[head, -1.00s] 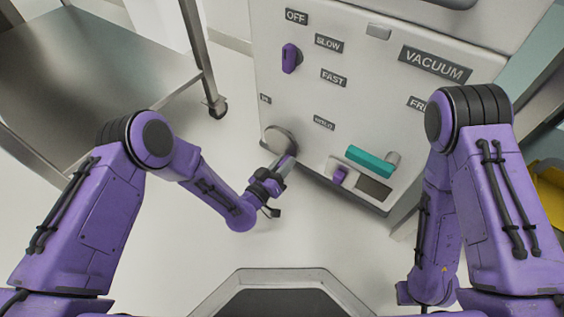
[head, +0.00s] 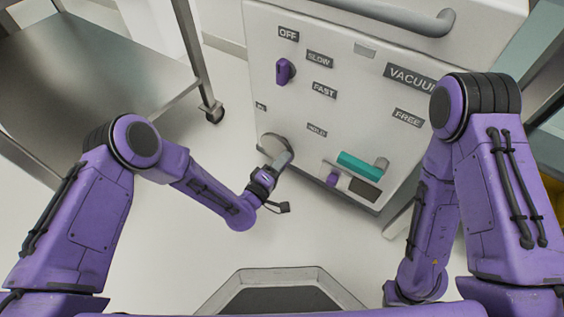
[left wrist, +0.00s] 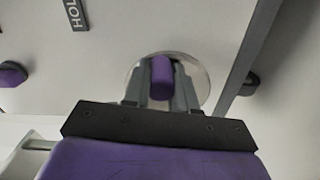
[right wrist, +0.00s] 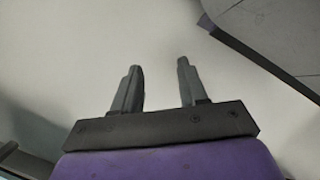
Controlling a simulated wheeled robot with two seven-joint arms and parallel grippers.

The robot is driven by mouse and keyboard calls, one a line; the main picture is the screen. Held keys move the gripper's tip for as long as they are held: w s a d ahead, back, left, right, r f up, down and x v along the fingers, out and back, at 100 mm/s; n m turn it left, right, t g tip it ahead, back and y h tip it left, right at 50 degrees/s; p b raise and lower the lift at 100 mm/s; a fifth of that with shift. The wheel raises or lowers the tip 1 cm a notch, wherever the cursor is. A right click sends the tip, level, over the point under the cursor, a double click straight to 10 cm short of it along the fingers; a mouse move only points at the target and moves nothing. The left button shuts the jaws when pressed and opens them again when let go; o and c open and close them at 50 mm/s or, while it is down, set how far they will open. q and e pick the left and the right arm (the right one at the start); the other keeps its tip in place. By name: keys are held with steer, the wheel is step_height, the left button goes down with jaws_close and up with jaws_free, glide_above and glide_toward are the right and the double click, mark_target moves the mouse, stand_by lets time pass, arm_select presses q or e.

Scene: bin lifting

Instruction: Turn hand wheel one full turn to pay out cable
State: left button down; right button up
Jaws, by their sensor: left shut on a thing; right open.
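The hand wheel (head: 274,143) is a round grey disc low on the left side of the white panel. In the left wrist view the wheel (left wrist: 202,76) shows behind a purple handle (left wrist: 161,75). My left gripper (head: 283,160) is at the wheel's lower right edge. In the left wrist view its fingers (left wrist: 161,90) are shut on the purple handle, one on each side. The handle is hidden by the gripper in the head view. My right gripper (right wrist: 158,85) is open and empty over bare floor. It is hidden in the head view.
The white panel (head: 300,125) carries a purple selector knob (head: 284,71), a teal lever (head: 360,165) and a small purple knob (head: 332,180) near its bottom edge. A steel table (head: 90,60) stands at the left. The floor below the panel is clear.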

mark_target(281, 145)
arm_select(q)
steer(key=n, duration=0.1)
steer(key=r+n, duration=0.1)
steer(key=n, duration=0.1)
steer(key=w+a+n, duration=0.1)
steer(key=shift+a+r+n+p, duration=0.1)
steer(key=shift+r+n+p, duration=0.2)
steer(key=shift+r+p, duration=0.1)
steer(key=shift+w+a+r+n, duration=0.1)
steer(key=shift+a+r+n, duration=0.1)
steer(key=shift+n, duration=0.55)
steer(key=shift+w+a+r+n, duration=0.1)
steer(key=shift+a+r+n, duration=0.05)
steer(key=shift+n, duration=0.55)
steer(key=shift+w+a+r+n, duration=0.1)
steer(key=shift+a+r+n, duration=0.1)
steer(key=shift+n, duration=0.55)
arm_select(e)
steer(key=shift+w+a+r+m+t, duration=0.1)
steer(key=shift+w+m+t, duration=0.2)
steer(key=shift+w, duration=0.1)
steer(key=shift+w+a+r+m+t, duration=0.1)
steer(key=shift+w+m+t, duration=0.1)
steer(key=shift+w+t, duration=0.15)
arm_select(q)
steer(key=c, duration=0.9)
jaws_free()
steer(key=shift+d, duration=0.1)
